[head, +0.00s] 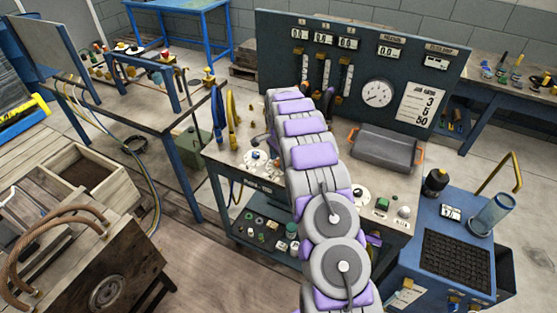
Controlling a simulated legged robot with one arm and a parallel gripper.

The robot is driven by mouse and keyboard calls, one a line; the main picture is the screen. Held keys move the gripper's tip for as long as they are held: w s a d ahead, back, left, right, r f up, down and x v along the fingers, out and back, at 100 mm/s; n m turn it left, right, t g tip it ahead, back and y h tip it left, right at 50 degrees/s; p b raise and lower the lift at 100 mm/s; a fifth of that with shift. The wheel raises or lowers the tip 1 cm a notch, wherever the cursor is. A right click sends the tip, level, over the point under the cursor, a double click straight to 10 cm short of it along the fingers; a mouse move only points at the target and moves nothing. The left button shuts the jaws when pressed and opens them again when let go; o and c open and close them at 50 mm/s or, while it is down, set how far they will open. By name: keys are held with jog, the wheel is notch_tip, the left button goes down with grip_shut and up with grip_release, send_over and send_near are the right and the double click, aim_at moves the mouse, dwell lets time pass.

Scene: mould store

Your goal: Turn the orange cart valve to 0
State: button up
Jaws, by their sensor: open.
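My grey and purple arm rises from the bottom middle and reaches over the bench to the dark instrument panel (277,55). My gripper is hidden behind the arm's far links. I cannot make out an orange valve for sure. Three upright flow tubes (324,72) with orange-brown tops stand on the panel under small displays. Dark reddish shapes below the tubes are partly covered by my arm and too small to tell. A round white gauge (377,93) and a card with numbers (420,102) are to their right. A blue cart (418,258) with a yellow handle (499,174) stands at lower right.
A grey case (384,148) with orange handles sits on the bench (228,158), right of my arm. A workbench (150,119) with hoses stands at left. A wooden box (93,264) with brown hoses fills lower left. Floor shows between them.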

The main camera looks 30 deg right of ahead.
jog(key=c, duration=1)
jog(key=shift+c, duration=0.2)
